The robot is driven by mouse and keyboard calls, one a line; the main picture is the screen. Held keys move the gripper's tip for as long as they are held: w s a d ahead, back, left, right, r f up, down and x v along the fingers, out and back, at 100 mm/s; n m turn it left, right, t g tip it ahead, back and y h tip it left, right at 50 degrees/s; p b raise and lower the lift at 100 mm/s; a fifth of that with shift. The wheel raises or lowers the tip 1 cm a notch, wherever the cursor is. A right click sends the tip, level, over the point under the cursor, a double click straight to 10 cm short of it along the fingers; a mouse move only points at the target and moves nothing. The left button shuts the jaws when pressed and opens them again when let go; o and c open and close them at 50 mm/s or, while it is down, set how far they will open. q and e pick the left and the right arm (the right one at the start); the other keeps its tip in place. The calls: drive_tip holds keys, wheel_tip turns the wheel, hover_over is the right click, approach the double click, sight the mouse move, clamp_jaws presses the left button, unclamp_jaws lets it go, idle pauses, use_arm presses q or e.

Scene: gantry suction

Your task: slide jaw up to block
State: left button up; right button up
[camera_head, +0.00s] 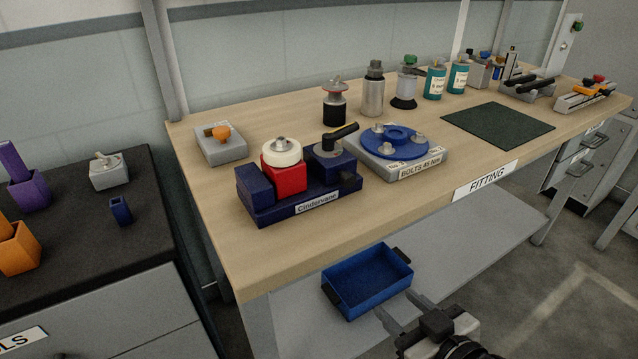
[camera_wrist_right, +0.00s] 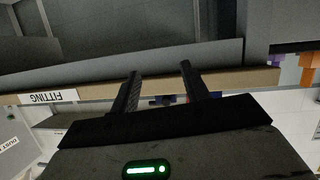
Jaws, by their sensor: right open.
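A dark blue vise labelled Cindervane (camera_head: 280,212) sits near the front left of the wooden bench. A red block (camera_head: 290,180) with a white round piece (camera_head: 281,151) on top stands in it, close to the fixed jaw (camera_head: 256,184) on the left. The sliding jaw (camera_head: 333,166), with a black lever (camera_head: 341,135) on top, stands right of the block, with a small gap seeming to show between them. My right gripper (camera_head: 398,303) is open and empty, low in front of the bench, away from the vise. Its spread fingers (camera_wrist_right: 158,68) also show in the right wrist view. My left gripper is out of view.
A blue bin (camera_head: 367,281) sits on the lower shelf, beside my right gripper. A bolt plate with a blue disc (camera_head: 395,142) stands right of the vise, and a grey box with an orange knob (camera_head: 221,144) behind left. Bottles line the back. The front bench edge (camera_head: 330,247) is clear.

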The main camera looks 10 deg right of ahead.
drive_tip(key=w+d+r+n+t+y+b, duration=0.2)
drive_tip(key=w+r+n+t+y, duration=0.15)
drive_tip(key=r, duration=0.75)
approach(351, 183)
drive_tip(key=shift+h, duration=0.35)
drive_tip(key=x, duration=0.9)
drive_tip(key=shift+a+r+p, duration=0.1)
drive_tip(key=shift+a+p, duration=0.1)
drive_tip(key=shift+p, duration=0.1)
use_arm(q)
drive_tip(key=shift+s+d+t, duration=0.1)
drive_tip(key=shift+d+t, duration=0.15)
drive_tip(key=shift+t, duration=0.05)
